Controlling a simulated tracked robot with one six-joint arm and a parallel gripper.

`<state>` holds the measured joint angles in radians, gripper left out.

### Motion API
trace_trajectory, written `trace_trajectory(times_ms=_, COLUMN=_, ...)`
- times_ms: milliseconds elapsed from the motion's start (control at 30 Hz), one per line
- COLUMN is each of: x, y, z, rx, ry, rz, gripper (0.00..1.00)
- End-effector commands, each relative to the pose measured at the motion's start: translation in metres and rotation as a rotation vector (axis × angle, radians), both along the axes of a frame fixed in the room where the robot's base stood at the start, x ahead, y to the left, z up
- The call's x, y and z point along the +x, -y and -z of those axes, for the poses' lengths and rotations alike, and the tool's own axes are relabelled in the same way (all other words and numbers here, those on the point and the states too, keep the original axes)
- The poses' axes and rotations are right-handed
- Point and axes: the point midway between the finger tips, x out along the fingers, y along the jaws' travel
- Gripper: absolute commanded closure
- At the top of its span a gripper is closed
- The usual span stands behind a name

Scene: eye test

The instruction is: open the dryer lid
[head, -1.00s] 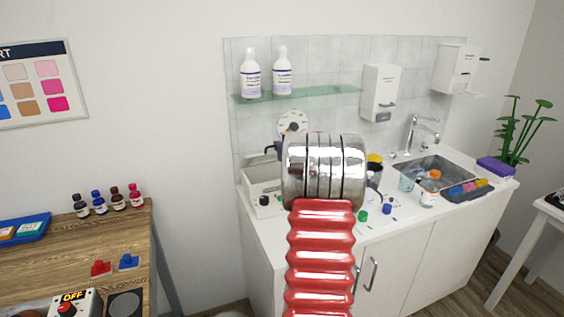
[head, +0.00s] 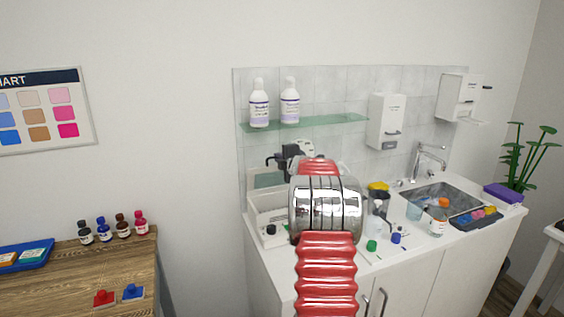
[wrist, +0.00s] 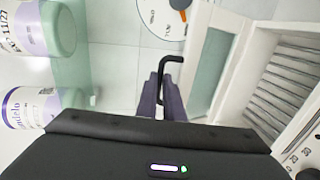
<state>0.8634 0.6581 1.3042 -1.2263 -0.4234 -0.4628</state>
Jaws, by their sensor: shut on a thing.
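The dryer is a white open-topped box (head: 262,238) on the left end of the counter. Its lid, a white frame with a greenish glass pane (head: 267,180), stands raised at the back of the box. In the wrist view the pane (wrist: 209,75) and the slatted dryer inside (wrist: 290,75) both show. My gripper (head: 279,161) is shut on the lid's black handle, behind my arm in the head view. In the wrist view the dark fingers (wrist: 161,90) close around the bent black handle (wrist: 172,62). My arm hides the right part of the dryer.
Two white bottles (head: 259,105) stand on a glass shelf (head: 330,123) above the dryer, close beside my gripper in the wrist view. A round dial (wrist: 160,14) is on the tiled wall. Jars, small caps and a sink (head: 440,197) lie to the right.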

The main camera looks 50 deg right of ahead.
Motion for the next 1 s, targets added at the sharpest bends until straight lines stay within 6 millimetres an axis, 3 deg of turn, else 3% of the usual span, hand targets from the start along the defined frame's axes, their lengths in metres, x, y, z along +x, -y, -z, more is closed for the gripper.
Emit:
trace_trajectory(times_ms=33, x=0.0024, y=-0.0018, z=-0.0154, rx=-0.014, ry=0.018, rz=-0.007, gripper=1.00)
trace_trajectory(times_ms=200, x=0.0031, y=-0.0023, z=-0.0155, rx=-0.015, ry=0.018, rz=-0.008, gripper=1.00)
trace_trajectory(times_ms=233, x=0.0031, y=-0.0024, z=-0.0155, rx=-0.015, ry=0.018, rz=-0.008, gripper=0.92)
trace_trajectory(times_ms=500, x=0.0030, y=-0.0019, z=-0.0139, rx=-0.013, ry=0.016, rz=-0.007, gripper=0.74)
trace_trajectory(times_ms=1000, x=0.0011, y=-0.0011, z=-0.0077, rx=-0.007, ry=0.009, rz=-0.004, gripper=0.74)
